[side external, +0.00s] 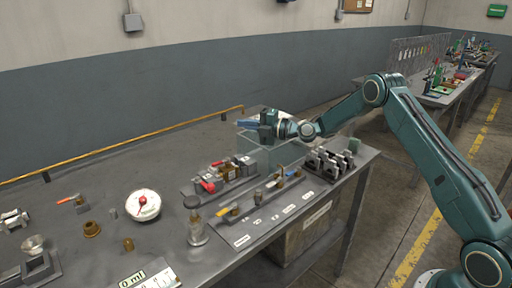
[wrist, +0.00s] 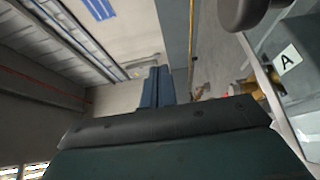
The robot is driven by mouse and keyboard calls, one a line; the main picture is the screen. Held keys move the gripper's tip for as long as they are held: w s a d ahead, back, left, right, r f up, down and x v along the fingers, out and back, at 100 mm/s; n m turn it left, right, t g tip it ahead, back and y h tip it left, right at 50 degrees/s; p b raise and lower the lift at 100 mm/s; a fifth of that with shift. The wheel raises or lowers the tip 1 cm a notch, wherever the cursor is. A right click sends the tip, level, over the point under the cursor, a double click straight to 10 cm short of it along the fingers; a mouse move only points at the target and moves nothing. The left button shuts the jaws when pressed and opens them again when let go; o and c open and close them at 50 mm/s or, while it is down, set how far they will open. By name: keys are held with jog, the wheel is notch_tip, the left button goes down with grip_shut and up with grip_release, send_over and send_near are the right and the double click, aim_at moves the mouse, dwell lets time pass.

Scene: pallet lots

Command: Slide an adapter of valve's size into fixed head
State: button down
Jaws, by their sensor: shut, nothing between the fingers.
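My gripper (side external: 248,125) is shut and empty, held level above the back of the bench beside a clear box. Its blue fingers (wrist: 157,88) show pressed together in the wrist view. A valve with a red handle (side external: 208,186) sits on a grey plate. A labelled strip (side external: 248,231) in front carries several brass fittings, one with a yellow handle (side external: 231,211). Loose brass pieces (side external: 91,229) (side external: 128,244) stand on the bench at left. A brass post with a grey knob (side external: 197,233) stands near the middle. I cannot tell which piece is the adapter or the fixed head.
The clear box (side external: 285,153) stands under and beside my gripper. A black rack of grey blocks (side external: 328,164) is at the right end. In the wrist view a label A (wrist: 288,60) is near.

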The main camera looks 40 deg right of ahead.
jog(key=d, duration=0.4)
jog(key=w+d, duration=0.1)
jog(key=d, duration=0.1)
